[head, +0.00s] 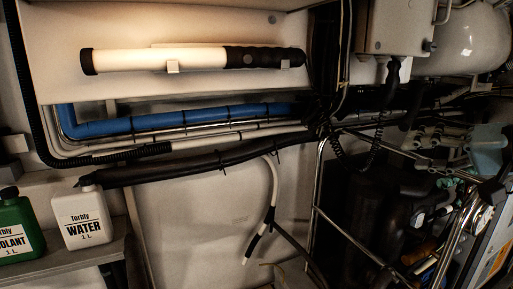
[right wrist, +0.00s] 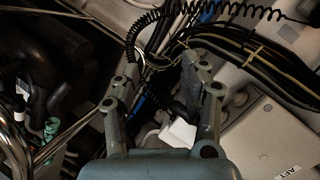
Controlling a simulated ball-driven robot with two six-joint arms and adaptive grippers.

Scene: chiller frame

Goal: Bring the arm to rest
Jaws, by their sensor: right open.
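My right gripper (head: 420,147) shows at the right of the head view, with its pale teal wrist at the right edge and its grey fingers pointing left. In the right wrist view my right gripper (right wrist: 152,88) has its two grey fingers spread apart, with nothing held between them. Dark cables and a small white block (right wrist: 178,132) show behind and between the fingers; I cannot tell how far off they are. My left gripper is not in the head view.
A white-and-black tube lamp (head: 190,59) sits on the wall above blue pipe (head: 180,119). A white water bottle (head: 84,216) and green coolant bottle (head: 16,229) stand on a shelf at left. Metal tubes (head: 317,185), a coiled cord (head: 347,160) and dark machinery crowd the right.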

